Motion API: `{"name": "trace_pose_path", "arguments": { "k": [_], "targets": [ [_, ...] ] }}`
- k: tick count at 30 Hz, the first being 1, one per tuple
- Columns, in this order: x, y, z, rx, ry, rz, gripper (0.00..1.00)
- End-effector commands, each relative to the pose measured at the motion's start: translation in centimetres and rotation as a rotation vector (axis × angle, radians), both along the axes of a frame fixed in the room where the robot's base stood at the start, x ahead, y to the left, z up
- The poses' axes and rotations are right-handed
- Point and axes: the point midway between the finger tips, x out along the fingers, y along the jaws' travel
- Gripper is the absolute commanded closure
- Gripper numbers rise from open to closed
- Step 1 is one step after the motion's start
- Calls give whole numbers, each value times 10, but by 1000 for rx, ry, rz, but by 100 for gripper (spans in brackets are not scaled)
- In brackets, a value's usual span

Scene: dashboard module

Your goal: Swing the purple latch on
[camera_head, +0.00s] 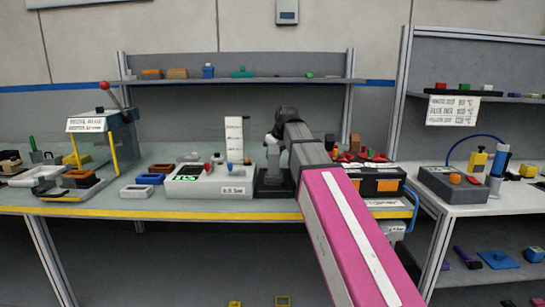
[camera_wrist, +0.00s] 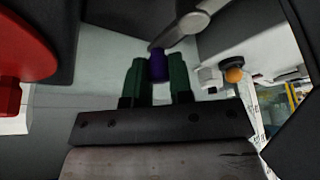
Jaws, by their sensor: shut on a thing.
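The purple latch (camera_wrist: 158,66) shows in the wrist view as a short purple piece at the end of a grey bar (camera_wrist: 182,28). My gripper (camera_wrist: 159,76) has its two green fingers on either side of the purple piece, shut on it. In the head view my pink and grey arm reaches over the bench to the dark wrist near the white dashboard module (camera_head: 205,180). The fingers and the latch cannot be made out there, as the arm and wrist cover that area.
In the wrist view an orange knob (camera_wrist: 234,75) on a pale housing is close right of the fingers, and a large red round part (camera_wrist: 22,45) is at the left. In the head view a black and orange toolbox (camera_head: 380,183) stands right of my arm. A shelf (camera_head: 240,79) runs behind.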

Motion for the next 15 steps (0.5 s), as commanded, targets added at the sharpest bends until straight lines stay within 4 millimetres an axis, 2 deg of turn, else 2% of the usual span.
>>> {"name": "trace_pose_path", "arguments": {
  "k": [11,12,13,14,15],
  "targets": [
    [-4,-4,-3,-10,7,-5,100],
    [-4,-4,-3,-9,8,-5,69],
    [-4,-4,-3,-9,8,-5,60],
    [-4,-3,-3,-9,8,-5,54],
    [-4,-3,-3,-8,8,-4,54]
  ]
}}
